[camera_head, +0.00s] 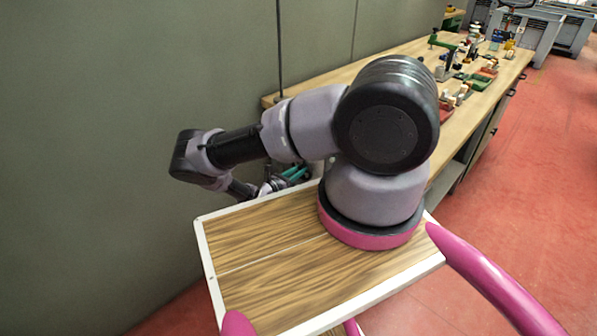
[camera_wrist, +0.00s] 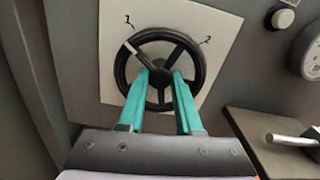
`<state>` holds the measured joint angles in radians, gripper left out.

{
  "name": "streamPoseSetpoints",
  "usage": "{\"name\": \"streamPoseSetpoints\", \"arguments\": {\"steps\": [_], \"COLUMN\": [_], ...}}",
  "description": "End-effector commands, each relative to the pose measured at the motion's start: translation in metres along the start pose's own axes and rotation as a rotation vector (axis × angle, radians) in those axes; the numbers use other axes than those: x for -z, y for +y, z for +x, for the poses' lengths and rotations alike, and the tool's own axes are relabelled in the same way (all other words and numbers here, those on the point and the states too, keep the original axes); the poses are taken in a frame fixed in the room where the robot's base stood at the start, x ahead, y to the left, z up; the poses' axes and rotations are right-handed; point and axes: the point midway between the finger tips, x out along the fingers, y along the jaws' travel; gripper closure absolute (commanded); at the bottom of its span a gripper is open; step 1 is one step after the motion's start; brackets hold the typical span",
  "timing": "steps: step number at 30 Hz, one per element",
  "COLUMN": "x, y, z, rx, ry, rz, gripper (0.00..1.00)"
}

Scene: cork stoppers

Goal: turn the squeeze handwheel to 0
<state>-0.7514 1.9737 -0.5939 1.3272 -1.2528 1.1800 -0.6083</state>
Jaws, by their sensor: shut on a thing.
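The squeeze handwheel (camera_wrist: 197,51) is a black spoked wheel on a pale plate (camera_wrist: 223,30) in the wrist view. The plate reads 1 at the upper left and 2 at the upper right; I see no 0, and the fingers hide part of the plate's lower area. A white mark (camera_wrist: 131,49) on the wheel points up and left, close to the 1. My gripper (camera_wrist: 160,78) has its teal fingers over the lower half of the wheel, tips by the hub, shut on the wheel. In the head view my arm mostly hides the gripper (camera_head: 297,173), and the wheel cannot be made out.
In the head view a long workbench (camera_head: 463,113) with small items runs along the wall; red floor is open at right.

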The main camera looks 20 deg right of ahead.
Motion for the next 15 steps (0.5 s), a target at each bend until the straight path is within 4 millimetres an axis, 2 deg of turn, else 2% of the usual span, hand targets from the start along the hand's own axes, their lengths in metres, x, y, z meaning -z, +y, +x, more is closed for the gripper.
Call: {"name": "streamPoseSetpoints", "arguments": {"steps": [15], "x": [0.0013], "y": [0.0000], "z": [-0.0015], "rx": [-0.002], "ry": [0.004], "rz": [-0.489], "gripper": [1.00]}}
